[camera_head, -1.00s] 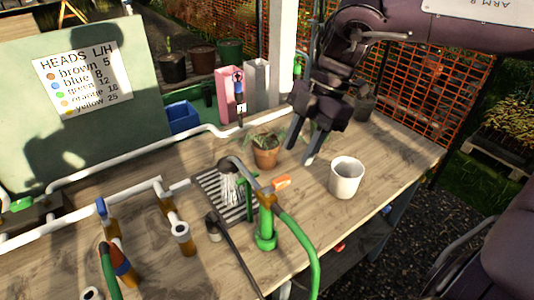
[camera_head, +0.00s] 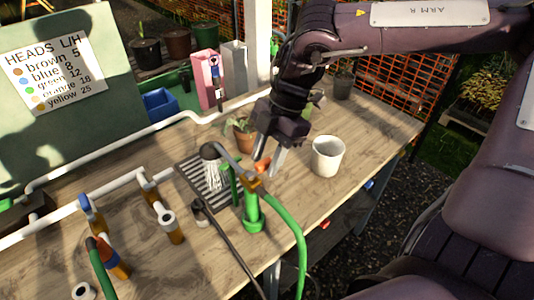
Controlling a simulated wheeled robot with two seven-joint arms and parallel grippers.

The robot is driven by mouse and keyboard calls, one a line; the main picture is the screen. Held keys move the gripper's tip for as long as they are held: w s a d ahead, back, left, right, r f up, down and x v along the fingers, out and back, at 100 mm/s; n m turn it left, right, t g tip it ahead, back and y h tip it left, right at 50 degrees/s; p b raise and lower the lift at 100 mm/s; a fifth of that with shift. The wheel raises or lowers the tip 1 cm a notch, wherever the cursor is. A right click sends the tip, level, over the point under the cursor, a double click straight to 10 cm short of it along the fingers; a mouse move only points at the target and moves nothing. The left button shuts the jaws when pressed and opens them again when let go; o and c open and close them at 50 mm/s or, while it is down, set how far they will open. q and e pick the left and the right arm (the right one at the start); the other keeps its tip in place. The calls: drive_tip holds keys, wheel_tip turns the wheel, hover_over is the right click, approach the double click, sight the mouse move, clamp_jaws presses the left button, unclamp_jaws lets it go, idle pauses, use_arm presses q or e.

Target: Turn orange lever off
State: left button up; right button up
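The orange lever (camera_head: 262,164) sits on top of a brass tap on a green standpipe (camera_head: 254,212). A grey spout runs left from the tap to a shower head with white water streams (camera_head: 213,176). My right gripper (camera_head: 269,158) reaches down from the upper right with its two fingers apart. The fingertips are close to the lever, which shows between and partly behind them. I cannot tell whether they touch it. My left gripper is not in view.
A white pot (camera_head: 327,156) stands right of the gripper, and a potted plant (camera_head: 243,136) just behind it. A green hose (camera_head: 295,225) curves from the tap. Several pipe stubs stand at left. A sign (camera_head: 55,75) hangs on the panel.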

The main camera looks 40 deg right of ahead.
drive_tip(key=c, duration=0.7)
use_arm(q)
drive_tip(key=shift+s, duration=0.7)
use_arm(e)
clamp_jaws()
